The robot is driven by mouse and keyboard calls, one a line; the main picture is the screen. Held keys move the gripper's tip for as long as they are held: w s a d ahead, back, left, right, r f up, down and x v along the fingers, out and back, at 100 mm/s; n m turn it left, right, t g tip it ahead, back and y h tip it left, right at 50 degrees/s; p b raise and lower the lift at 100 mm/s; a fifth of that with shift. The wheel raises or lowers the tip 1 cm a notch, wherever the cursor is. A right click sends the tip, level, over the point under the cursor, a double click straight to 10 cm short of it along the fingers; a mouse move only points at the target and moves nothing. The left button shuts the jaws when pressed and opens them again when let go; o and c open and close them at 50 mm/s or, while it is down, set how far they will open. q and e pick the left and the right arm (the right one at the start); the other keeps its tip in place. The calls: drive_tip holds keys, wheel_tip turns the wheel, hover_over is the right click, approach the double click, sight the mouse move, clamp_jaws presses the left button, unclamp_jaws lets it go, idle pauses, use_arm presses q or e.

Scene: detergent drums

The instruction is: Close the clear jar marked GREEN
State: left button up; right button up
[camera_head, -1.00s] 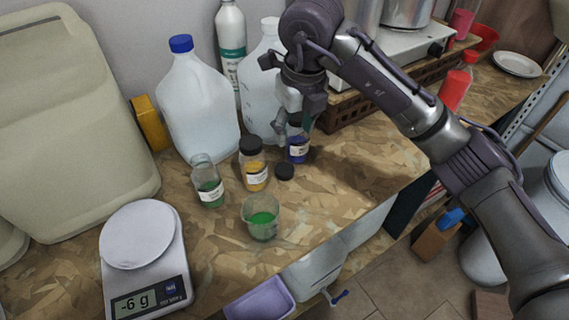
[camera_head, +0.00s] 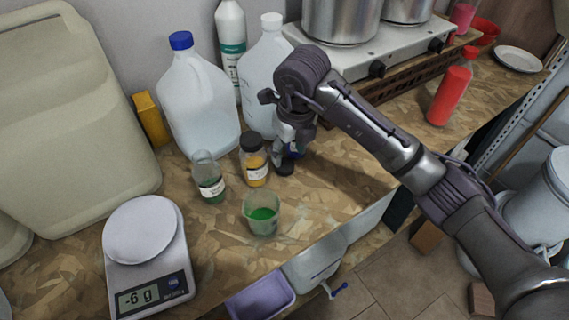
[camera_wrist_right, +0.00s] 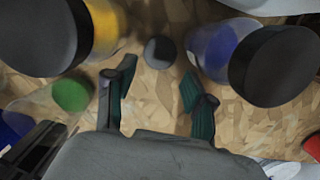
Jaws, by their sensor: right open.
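The clear jar with green contents (camera_head: 208,180) stands upright and open on the counter, with a white label whose wording is too small to read. A small black lid (camera_head: 285,169) lies on the counter to its right, beyond the yellow jar. My right gripper (camera_head: 286,158) is low over this lid. In the right wrist view its fingers (camera_wrist_right: 157,95) are open and apart, with the lid (camera_wrist_right: 161,52) ahead of the gap, not held. My left gripper is not in view.
A yellow jar (camera_head: 254,163) with a black cap stands left of the gripper; a black-capped blue jar (camera_wrist_right: 216,48) stands close on its right. A beaker of green liquid (camera_head: 262,214) is in front. A scale (camera_head: 145,255) stands front left, jugs behind.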

sight(284, 164)
drive_tip(key=shift+a+f+p, duration=0.1)
drive_tip(key=shift+f+p, duration=0.2)
drive_tip(key=shift+p, duration=0.05)
drive_tip(key=f, duration=0.1)
drive_tip(key=f+p, duration=0.1)
drive_tip(key=w+f, duration=0.1)
drive_tip(key=shift+a+f+p, duration=0.25)
drive_tip(key=shift+a+p, duration=0.05)
drive_tip(key=shift+a, duration=0.05)
drive_tip(key=shift+f, duration=0.45)
drive_tip(key=c, duration=0.3)
